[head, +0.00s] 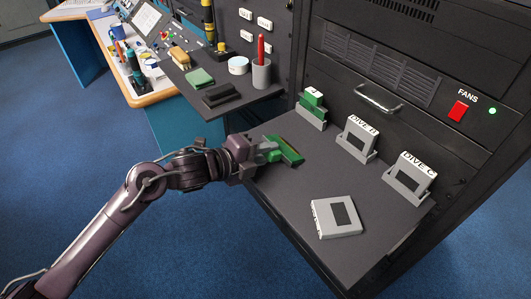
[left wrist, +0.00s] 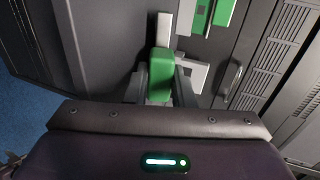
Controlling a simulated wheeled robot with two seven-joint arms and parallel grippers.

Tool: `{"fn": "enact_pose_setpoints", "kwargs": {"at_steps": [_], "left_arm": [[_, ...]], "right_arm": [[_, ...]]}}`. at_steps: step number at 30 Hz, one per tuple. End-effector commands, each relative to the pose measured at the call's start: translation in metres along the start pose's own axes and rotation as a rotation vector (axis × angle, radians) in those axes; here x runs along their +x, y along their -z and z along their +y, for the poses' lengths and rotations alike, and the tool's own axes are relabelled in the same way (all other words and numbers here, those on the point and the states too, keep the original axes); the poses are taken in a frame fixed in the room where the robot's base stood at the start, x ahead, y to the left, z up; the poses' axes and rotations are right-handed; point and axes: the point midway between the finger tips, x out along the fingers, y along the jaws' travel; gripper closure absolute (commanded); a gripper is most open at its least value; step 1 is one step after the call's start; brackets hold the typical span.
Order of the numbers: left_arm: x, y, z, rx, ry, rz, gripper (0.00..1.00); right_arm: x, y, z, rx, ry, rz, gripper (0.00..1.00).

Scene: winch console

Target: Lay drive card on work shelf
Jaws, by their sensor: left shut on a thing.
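The drive card, green (head: 288,149), is held in my left gripper (head: 268,151) over the left part of the dark work shelf (head: 290,190). My left gripper is shut on it. In the left wrist view the green card (left wrist: 160,72) sits between the two fingers (left wrist: 160,88). I cannot tell whether the card touches the shelf. My right gripper is not in view.
Another green card stands in a holder (head: 312,108) at the shelf's back. A grey cartridge (head: 325,224) lies flat near the front. The shelf's middle is clear.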

Motion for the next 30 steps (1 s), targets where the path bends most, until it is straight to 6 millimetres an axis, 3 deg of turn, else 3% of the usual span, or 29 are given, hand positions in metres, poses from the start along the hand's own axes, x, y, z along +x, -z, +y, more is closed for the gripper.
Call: {"fn": "enact_pose_setpoints", "kwargs": {"at_steps": [2, 3, 8, 30], "left_arm": [[0.000, 0.000, -0.001, 0.000, 0.002, -0.001, 1.00], [0.000, 0.000, -0.001, 0.000, 0.002, 0.000, 0.74], [0.000, 0.000, 0.000, 0.000, -0.001, 0.000, 0.53], [0.001, 0.001, 0.010, -0.005, -0.022, 0.002, 0.53]], "right_arm": [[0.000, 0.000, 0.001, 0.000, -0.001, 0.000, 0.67], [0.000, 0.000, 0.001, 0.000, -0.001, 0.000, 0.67], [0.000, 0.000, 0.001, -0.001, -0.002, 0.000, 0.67], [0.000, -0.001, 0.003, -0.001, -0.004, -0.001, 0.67]]}}
